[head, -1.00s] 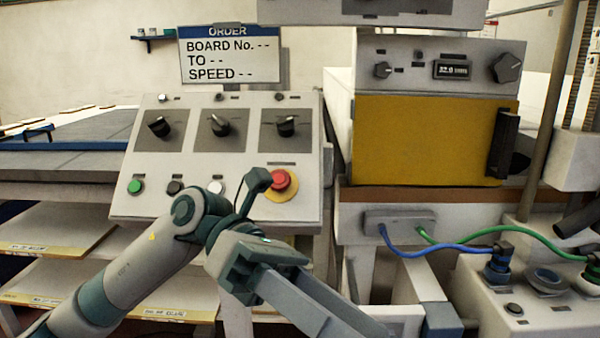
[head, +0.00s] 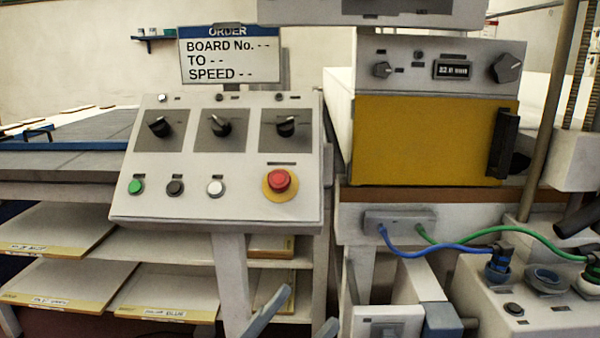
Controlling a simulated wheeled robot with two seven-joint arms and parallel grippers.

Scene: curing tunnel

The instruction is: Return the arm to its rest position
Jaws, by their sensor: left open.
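My left gripper (head: 306,308) shows only as two grey-blue fingers at the bottom edge of the head view. The fingers are spread apart with nothing seen between them. They are below the sloping control panel (head: 240,205) and apart from it. The rest of my left arm is out of the picture. My right gripper is not in view.
The panel carries three black knobs, several buttons and a red mushroom button (head: 280,180). The yellow door (head: 425,140) is at the right. Blue and green cables (head: 455,248) run to connectors on a white box. Shelves with boards (head: 55,228) stand at lower left.

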